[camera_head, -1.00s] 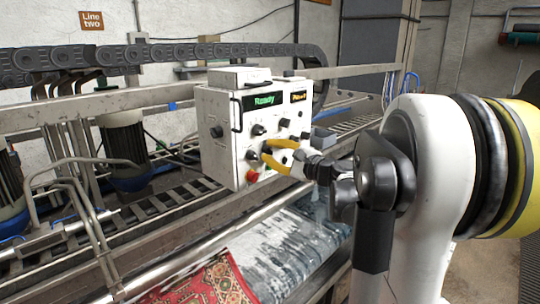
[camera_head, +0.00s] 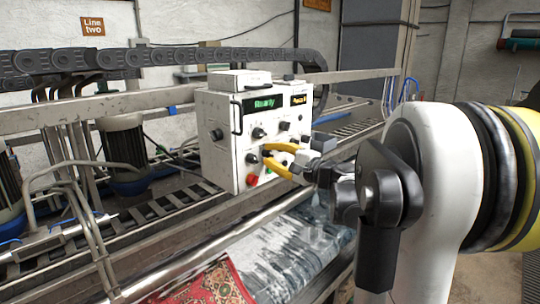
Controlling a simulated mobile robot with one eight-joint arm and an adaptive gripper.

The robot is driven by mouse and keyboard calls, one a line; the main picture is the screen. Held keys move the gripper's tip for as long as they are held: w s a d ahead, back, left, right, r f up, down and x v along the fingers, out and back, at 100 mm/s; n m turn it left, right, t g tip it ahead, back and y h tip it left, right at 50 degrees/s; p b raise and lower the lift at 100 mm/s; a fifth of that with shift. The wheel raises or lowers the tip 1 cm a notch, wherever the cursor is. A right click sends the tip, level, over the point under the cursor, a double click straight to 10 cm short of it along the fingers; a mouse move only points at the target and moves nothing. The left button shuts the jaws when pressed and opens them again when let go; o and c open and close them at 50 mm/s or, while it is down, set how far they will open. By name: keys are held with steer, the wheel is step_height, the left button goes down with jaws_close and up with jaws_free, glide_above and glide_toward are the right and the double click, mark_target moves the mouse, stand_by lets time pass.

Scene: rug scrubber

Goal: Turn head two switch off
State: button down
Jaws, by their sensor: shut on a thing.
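The white control box (camera_head: 225,135) stands on the machine frame, with several black knobs on its front. Its left display (camera_head: 263,103) reads "Ready" in green; a smaller yellow display (camera_head: 299,99) is at the right. A red button (camera_head: 252,180) sits low on the front. My gripper (camera_head: 268,155) has yellow fingers and is at the lower middle of the panel. It is shut on a knob there, which the fingers largely hide. I cannot read the labels, so I cannot tell which knob is the head two switch.
A handle (camera_head: 236,116) sticks out at the panel's left edge. A metal rail and rollers (camera_head: 190,250) run below the box, with a red rug (camera_head: 215,285) and a blue-grey rug (camera_head: 300,250) under them. A cable chain (camera_head: 150,58) passes behind.

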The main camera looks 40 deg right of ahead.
steer(key=c, duration=1.2)
jaws_free()
steer(key=shift+d, duration=0.1)
steer(key=s+d, duration=0.1)
steer(key=s, duration=1)
steer(key=shift+s+d, duration=0.3)
steer(key=shift+s, duration=0.1)
